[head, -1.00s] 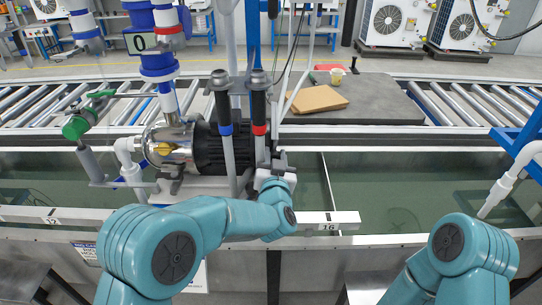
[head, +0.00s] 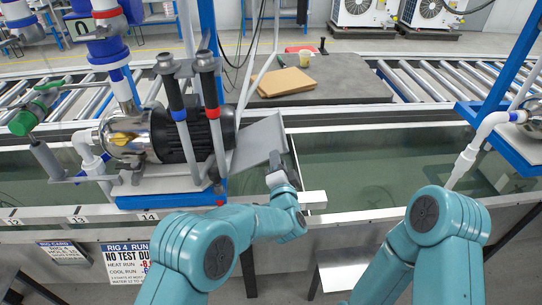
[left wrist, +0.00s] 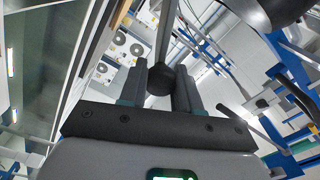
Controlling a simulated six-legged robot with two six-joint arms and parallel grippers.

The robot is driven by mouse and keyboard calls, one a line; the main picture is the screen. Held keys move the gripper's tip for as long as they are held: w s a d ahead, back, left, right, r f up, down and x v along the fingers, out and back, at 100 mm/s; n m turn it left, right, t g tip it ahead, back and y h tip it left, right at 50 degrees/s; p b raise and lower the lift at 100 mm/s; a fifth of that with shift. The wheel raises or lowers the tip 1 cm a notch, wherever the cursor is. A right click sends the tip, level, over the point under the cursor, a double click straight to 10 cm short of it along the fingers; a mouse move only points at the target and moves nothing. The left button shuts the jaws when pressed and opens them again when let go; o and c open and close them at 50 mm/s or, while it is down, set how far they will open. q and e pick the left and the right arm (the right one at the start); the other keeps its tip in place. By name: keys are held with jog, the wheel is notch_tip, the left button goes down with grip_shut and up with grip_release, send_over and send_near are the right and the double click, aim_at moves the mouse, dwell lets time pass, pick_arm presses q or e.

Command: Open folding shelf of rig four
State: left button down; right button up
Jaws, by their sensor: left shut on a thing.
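The folding shelf (head: 258,146) of rig four is a flat grey plate at the right side of the pump's base. It slants up and away to the right from that base. My left gripper (head: 277,166) is at the shelf's right end, partly hidden by its own wrist. In the left wrist view, the left gripper's two dark fingers (left wrist: 159,88) are shut on a round dark knob (left wrist: 160,79) at the end of a grey bar. The pump (head: 165,135) sits on its base, with a rig 4 sign (head: 126,258) below.
Two upright handles with blue and red bands (head: 193,100) stand close left of the shelf. A water trough (head: 380,170) lies right of it. A brown board (head: 286,82) lies on a dark mat behind. A blue-framed station (head: 495,120) stands at the right.

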pick_arm(q)
jog(key=f+m, duration=0.1)
jog(key=d+f+m+b, duration=0.1)
jog(key=f+m, duration=0.1)
jog(key=f, duration=0.1)
jog(key=shift+d, duration=0.25)
jog(key=shift+d+f+m+b, duration=0.15)
jog(key=shift+f+m+b, duration=0.35)
jog(key=shift+f+m, duration=0.45)
jog(key=shift+f, duration=0.2)
jog(key=c, duration=0.8)
grip_release()
jog(key=shift+s+f, duration=0.1)
